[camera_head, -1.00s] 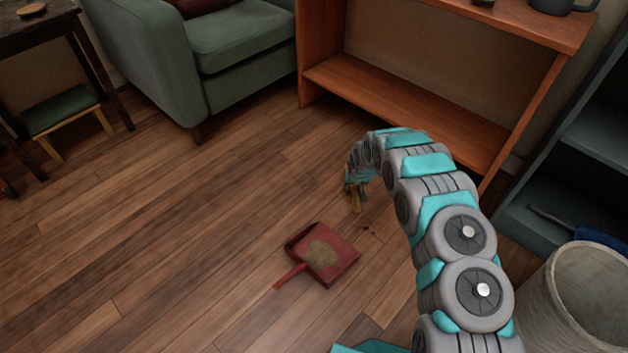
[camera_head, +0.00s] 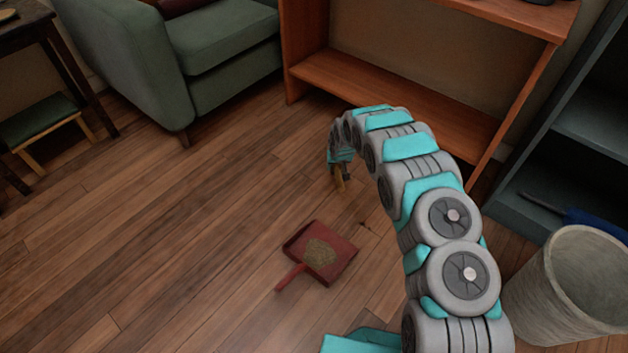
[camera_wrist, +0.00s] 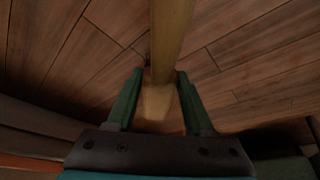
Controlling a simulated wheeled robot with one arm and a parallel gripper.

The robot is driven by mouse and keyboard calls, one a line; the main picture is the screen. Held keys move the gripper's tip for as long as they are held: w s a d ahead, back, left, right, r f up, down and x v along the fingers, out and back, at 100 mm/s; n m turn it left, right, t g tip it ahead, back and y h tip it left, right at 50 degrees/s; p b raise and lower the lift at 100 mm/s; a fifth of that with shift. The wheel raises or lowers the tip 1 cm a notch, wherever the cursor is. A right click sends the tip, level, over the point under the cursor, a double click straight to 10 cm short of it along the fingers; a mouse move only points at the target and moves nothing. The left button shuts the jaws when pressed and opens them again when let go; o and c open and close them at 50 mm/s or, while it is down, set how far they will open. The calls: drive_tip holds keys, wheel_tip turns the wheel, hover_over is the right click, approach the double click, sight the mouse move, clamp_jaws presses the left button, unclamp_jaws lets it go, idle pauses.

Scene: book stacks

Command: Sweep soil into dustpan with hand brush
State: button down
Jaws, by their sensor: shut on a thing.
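A red dustpan (camera_head: 337,261) lies flat on the wooden floor with its handle toward the lower left. A pile of brownish soil (camera_head: 320,252) rests in it, and a few dark specks show on the floor just beyond its right edge. My gripper (camera_head: 339,182) is low over the floor, behind the dustpan. In the wrist view my gripper (camera_wrist: 160,88) is shut on a pale wooden handle (camera_wrist: 170,40), which I take for the hand brush. Its bristles cannot be made out.
A green armchair (camera_head: 221,64) stands at the back left. An orange-brown wooden shelf (camera_head: 395,95) stands behind my gripper. A light bin (camera_head: 550,300) and a dark shelf (camera_head: 585,130) are at the right. The floor left of the dustpan is clear.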

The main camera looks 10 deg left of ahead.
drive_tip(key=shift+r+p, duration=0.45)
drive_tip(key=shift+r, duration=1.45)
